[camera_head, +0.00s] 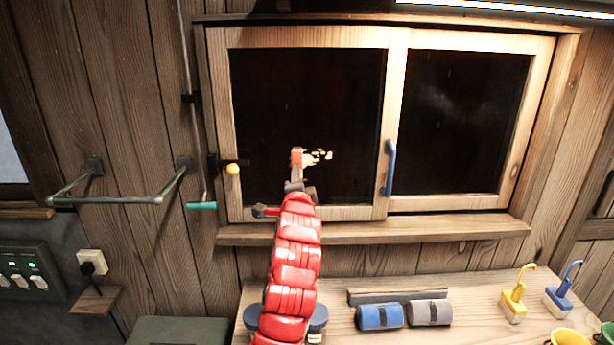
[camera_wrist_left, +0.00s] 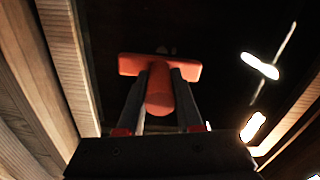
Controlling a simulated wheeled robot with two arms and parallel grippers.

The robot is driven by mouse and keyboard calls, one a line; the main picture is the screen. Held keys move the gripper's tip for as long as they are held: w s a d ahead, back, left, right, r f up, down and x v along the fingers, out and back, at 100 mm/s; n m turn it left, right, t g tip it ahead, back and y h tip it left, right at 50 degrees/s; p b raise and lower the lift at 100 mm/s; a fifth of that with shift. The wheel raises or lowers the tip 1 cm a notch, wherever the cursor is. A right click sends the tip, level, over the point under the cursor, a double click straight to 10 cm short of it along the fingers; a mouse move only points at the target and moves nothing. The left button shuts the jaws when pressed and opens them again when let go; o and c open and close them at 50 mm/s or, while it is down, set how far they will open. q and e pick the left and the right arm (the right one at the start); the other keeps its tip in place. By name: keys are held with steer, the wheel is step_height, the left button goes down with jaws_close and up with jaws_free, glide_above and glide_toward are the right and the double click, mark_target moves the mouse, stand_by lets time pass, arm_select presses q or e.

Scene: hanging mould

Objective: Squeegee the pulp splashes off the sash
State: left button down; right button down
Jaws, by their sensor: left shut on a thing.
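The wooden sash on the left (camera_head: 305,38) holds a dark pane. Pale pulp splashes (camera_head: 319,156) cling near the middle of that pane. My left gripper (camera_head: 297,184) is in front of the pane, just below and left of the splashes. It is shut on the handle of an orange squeegee (camera_head: 297,157). In the left wrist view the squeegee (camera_wrist_left: 159,98) has its wide head across the fingertips, facing the dark pane. I cannot tell whether the head touches the glass. My right gripper is not in view.
A second sash (camera_head: 470,203) with a blue handle (camera_head: 390,167) is at right. A sill (camera_head: 370,233) runs below. A metal rail (camera_head: 110,200) and a teal-ended rod (camera_head: 201,205) are at left. The bench (camera_head: 455,285) holds rolls (camera_head: 380,316) and brushes (camera_head: 513,302).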

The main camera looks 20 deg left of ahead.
arm_select(q)
steer(key=shift+w+d+r, duration=0.1)
steer(key=shift+d+r, duration=0.15)
steer(key=shift+r, duration=0.25)
steer(key=shift+w+d+r+b, duration=0.1)
steer(key=shift+w+d+b, duration=0.25)
steer(key=shift+d, duration=0.5)
steer(key=shift+w+d+r+b, duration=0.1)
steer(key=shift+w+d+b, duration=0.1)
steer(key=shift+d+b, duration=0.5)
steer(key=shift+w+d+b, duration=0.25)
steer(key=shift+d, duration=0.8)
steer(key=d, duration=0.1)
steer(key=w+d+b, duration=0.1)
steer(key=d, duration=0.1)
steer(key=shift+d, duration=0.3)
